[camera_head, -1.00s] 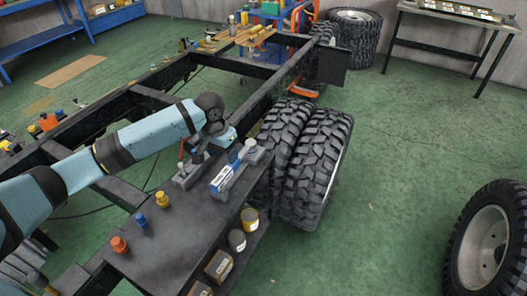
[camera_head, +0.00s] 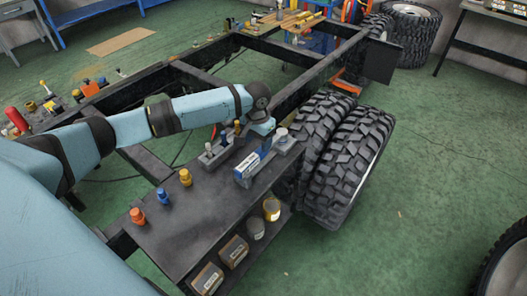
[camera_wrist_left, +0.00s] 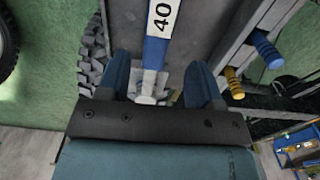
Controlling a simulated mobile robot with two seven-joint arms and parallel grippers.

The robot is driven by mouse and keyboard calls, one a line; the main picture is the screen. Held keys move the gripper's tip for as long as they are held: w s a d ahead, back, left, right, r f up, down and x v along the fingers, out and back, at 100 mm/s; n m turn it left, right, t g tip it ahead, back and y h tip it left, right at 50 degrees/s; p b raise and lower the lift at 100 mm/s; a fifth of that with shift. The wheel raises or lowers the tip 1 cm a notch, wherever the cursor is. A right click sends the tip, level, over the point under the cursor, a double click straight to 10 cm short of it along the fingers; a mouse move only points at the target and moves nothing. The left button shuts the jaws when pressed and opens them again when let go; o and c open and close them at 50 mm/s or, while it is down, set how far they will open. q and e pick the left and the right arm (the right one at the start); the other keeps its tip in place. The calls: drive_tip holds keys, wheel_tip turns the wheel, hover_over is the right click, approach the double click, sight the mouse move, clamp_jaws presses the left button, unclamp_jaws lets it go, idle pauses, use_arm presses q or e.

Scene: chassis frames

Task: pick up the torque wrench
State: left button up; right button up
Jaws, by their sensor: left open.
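A long blue and white piece marked "40" (camera_wrist_left: 160,20), which I take to be the torque wrench, lies on the dark cart top; in the head view a blue and white piece (camera_head: 252,165) sits at the cart's far right corner. My left gripper (camera_wrist_left: 160,82) is open, its two blue fingers on either side of the piece's pale end in the left wrist view. I cannot tell whether they touch it. In the head view my left gripper (camera_head: 262,128) is beyond the piece, its fingers mostly hidden. My right gripper is not in view.
Orange (camera_head: 137,215), blue (camera_head: 162,195) and yellow (camera_head: 185,177) knobs stand along the cart's left edge. Cans (camera_head: 271,208) and boxes sit on its lower shelf. Twin tyres (camera_head: 345,155) stand close on the right. Black chassis rails (camera_head: 310,80) run behind.

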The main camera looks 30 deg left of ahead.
sight(259, 152)
use_arm(q)
drive_tip(key=f, duration=0.4)
drive_tip(key=shift+s+d+f, duration=0.15)
drive_tip(key=shift+d+f, duration=0.05)
drive_tip(key=shift+f, duration=0.2)
drive_tip(key=shift+r, duration=0.1)
clamp_jaws()
